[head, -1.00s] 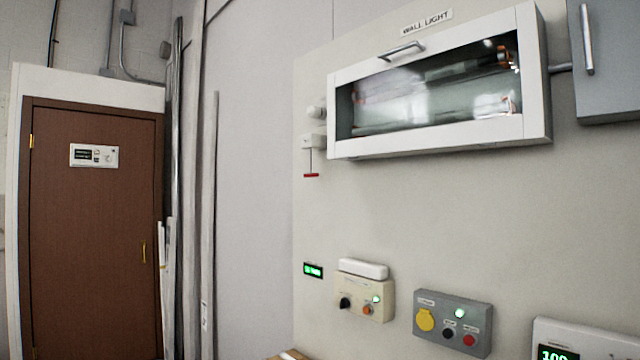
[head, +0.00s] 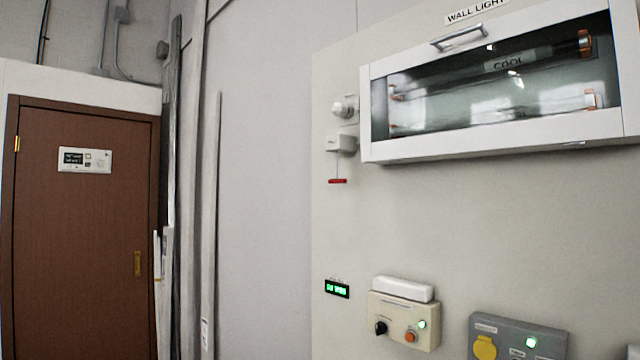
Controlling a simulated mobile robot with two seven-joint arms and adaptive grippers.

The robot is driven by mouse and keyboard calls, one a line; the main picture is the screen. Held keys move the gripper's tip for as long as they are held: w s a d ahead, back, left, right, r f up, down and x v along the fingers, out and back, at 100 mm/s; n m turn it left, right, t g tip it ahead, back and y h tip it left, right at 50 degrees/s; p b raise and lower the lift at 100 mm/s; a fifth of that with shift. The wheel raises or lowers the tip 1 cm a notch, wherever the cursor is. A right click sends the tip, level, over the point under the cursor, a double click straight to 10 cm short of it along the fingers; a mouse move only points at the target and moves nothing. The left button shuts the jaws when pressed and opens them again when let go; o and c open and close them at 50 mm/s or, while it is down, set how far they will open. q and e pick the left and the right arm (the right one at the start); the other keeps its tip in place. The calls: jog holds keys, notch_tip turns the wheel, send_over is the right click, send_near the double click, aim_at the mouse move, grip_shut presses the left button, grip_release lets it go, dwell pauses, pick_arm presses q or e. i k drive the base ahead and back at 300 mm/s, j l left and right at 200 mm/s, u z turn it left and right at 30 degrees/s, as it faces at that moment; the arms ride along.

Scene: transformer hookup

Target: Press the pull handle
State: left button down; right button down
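A small red pull handle (head: 338,181) hangs on a thin cord below a white pull-switch box (head: 341,144) on the grey wall panel, left of the glass-fronted wall light. The handle hangs level and nothing touches it. The wall light (head: 492,88) has a white frame and a metal bar handle, with tubes inside behind reflections. Neither of my grippers shows in the head view.
Below are a green-lit display (head: 337,289), a beige control box (head: 404,319) with a white top and knobs, and a grey box (head: 517,338) with a yellow button. A brown door (head: 84,230) stands at the left.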

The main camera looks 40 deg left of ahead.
aim_at(341, 181)
jog(key=j, duration=0.5)
jog(key=i+j, duration=0.15)
jog(key=j, duration=0.35)
jog(key=j+u, duration=0.1)
jog(key=j, duration=0.4)
jog(key=i+j, duration=0.15)
jog(key=j, duration=0.35)
jog(key=i+j+u, duration=0.1)
jog(key=j, duration=0.4)
